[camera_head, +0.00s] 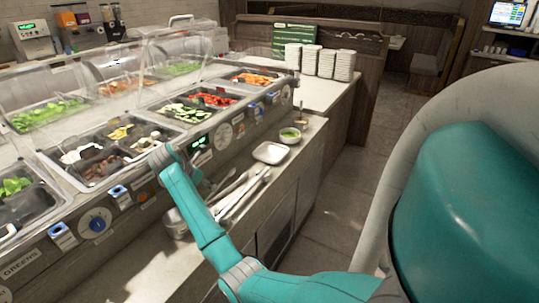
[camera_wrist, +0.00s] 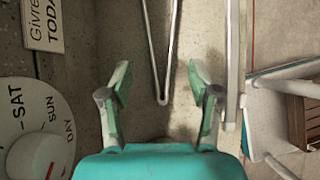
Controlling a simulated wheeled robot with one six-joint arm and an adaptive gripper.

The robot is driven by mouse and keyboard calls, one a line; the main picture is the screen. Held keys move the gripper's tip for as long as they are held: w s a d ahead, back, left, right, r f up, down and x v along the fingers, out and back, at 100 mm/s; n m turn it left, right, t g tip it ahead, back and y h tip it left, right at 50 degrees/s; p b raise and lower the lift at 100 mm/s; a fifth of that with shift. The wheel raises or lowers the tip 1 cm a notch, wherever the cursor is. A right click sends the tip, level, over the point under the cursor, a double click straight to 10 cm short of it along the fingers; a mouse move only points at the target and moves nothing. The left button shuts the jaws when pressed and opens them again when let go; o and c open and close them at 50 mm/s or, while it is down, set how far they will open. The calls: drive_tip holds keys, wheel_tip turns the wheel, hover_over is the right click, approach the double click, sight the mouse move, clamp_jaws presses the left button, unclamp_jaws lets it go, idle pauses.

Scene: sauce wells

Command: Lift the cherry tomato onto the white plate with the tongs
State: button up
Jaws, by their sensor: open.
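My gripper (camera_wrist: 158,66) is open and empty in the wrist view. A thin metal V-shaped tool, which looks like the tongs (camera_wrist: 163,98), lies with its joined end between my fingers, touching neither in the picture. Long metal utensils (camera_head: 245,196) lie on the counter in the head view; I cannot tell there which is the tongs. The white plate (camera_head: 270,152) rests on the counter beyond them. I cannot make out a single cherry tomato; a pan of red pieces (camera_head: 213,98) is in the food bar. My arm partly hides the counter in the head view.
A small bowl of green sauce (camera_head: 290,135) stands beyond the plate. A metal pot (camera_head: 174,223) sits left of my arm. The food bar's front panel carries a round dial (camera_wrist: 40,135), close on the left in the wrist view. White plate stacks (camera_head: 318,62) stand behind.

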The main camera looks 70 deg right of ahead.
sight(217, 191)
drive_tip(key=shift+x, duration=4.4)
drive_tip(key=shift+c, duration=0.2)
drive_tip(key=c, duration=0.7)
drive_tip(key=shift+o, duration=0.2)
wheel_tip(217, 191, up, 12)
